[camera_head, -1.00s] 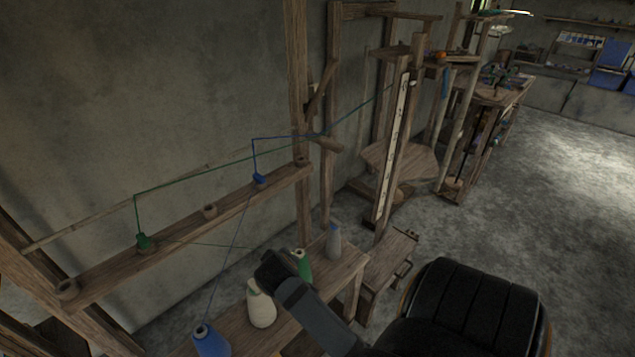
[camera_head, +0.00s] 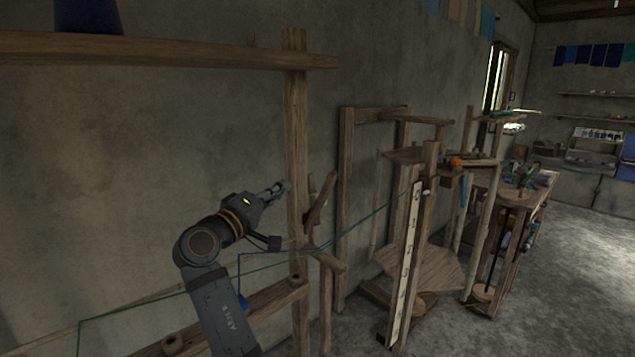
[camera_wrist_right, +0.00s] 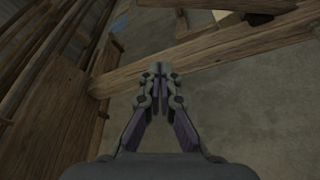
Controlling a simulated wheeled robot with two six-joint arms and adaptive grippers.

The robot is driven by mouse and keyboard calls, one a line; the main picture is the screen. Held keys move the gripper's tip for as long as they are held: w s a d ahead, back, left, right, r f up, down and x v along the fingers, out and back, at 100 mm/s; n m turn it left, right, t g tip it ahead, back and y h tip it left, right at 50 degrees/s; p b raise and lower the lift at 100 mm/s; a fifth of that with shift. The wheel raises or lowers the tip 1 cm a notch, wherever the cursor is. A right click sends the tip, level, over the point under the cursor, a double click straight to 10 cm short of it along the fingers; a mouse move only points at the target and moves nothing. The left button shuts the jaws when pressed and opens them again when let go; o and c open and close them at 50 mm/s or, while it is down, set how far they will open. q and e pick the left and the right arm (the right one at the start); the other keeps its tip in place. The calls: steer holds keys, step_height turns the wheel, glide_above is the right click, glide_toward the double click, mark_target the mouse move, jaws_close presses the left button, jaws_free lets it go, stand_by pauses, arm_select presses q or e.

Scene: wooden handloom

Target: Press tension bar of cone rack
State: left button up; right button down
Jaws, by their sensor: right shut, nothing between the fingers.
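The wooden cone rack stands against the wall, with a tall post (camera_head: 296,140) and a lower rail (camera_head: 262,304). A short slanted wooden bar (camera_head: 321,205) sits just right of the post; I cannot tell for sure that it is the tension bar. Green and blue threads pass the post below it. My right gripper (camera_head: 279,188) is shut and empty, its tips close to the left side of the post; I cannot tell if they touch. In the right wrist view the shut fingers (camera_wrist_right: 160,72) point toward wooden beams (camera_wrist_right: 225,45). My left gripper is out of view.
A top shelf (camera_head: 170,50) carries a dark blue cone (camera_head: 88,16). Open floor (camera_head: 570,270) lies at far right.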

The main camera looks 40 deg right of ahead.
steer(key=p+x, duration=0.4)
steer(key=x, duration=0.7)
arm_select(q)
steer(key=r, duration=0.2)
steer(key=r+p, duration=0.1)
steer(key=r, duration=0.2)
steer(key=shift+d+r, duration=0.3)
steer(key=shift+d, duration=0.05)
arm_select(e)
steer(key=s+f, duration=0.2)
steer(key=s, duration=0.1)
steer(key=shift+s+a+f, duration=0.2)
steer(key=shift+s, duration=0.1)
